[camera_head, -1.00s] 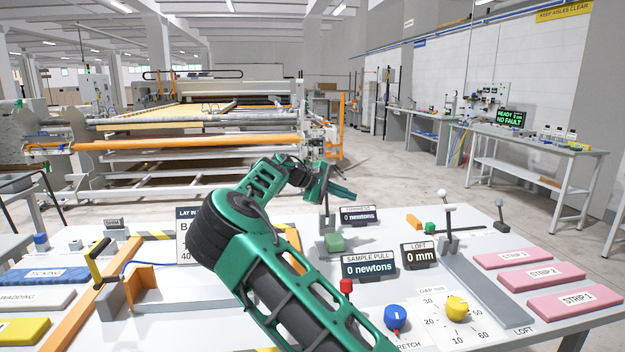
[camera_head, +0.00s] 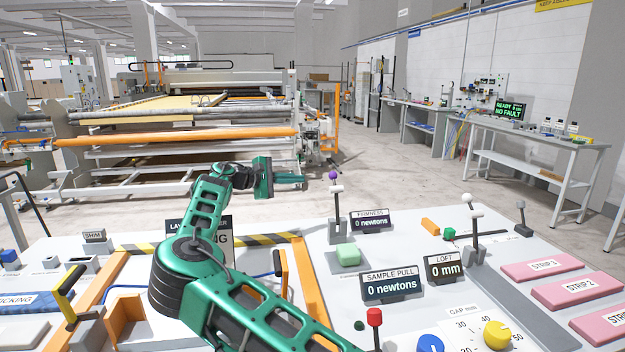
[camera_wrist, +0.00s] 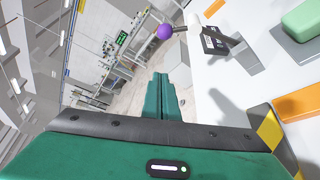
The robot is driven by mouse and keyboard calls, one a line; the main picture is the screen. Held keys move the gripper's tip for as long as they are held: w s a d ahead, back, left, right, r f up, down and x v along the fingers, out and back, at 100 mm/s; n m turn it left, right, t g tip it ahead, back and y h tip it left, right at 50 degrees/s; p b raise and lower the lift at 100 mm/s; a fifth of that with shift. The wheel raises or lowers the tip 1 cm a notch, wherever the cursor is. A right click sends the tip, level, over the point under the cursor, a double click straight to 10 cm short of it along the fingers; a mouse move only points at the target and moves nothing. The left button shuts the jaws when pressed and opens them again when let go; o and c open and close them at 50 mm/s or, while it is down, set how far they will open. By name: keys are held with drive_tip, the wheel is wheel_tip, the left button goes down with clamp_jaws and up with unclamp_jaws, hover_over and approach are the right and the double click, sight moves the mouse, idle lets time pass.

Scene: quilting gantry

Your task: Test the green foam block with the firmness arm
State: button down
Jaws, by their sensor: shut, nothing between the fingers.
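The firmness arm (camera_head: 336,203) is an upright lever with a purple knob (camera_head: 333,175) on a grey bracket, beside the FIRMNESS display (camera_head: 370,220), which reads 0 newtons. My gripper (camera_head: 302,180) is shut and empty, in the air left of the purple knob and apart from it. In the wrist view, my shut fingers (camera_wrist: 164,82) point toward the floor beyond the bench; the purple knob (camera_wrist: 163,31) and part of the block (camera_wrist: 303,20) show there.
A SAMPLE PULL display (camera_head: 390,286) and a LOFT display (camera_head: 443,267) stand in front of the block. A LOFT lever (camera_head: 476,225) stands to the right, with pink strips (camera_head: 541,264) beyond.

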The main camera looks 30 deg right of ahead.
drive_tip(key=s+d, duration=0.2)
drive_tip(key=d, duration=0.7)
drive_tip(key=shift+s, duration=0.15)
drive_tip(key=shift+s, duration=0.1)
idle(0.4)
drive_tip(key=s+a+m+h, duration=0.2)
drive_tip(key=s+m, duration=0.2)
drive_tip(key=s, duration=0.4)
drive_tip(key=s+a+r+m+t+h, duration=0.1)
drive_tip(key=s+a+m+h, duration=0.1)
drive_tip(key=s+m, duration=0.2)
drive_tip(key=shift+s+a+r, duration=0.15)
drive_tip(key=shift+s+r, duration=0.05)
drive_tip(key=shift+s, duration=1.7)
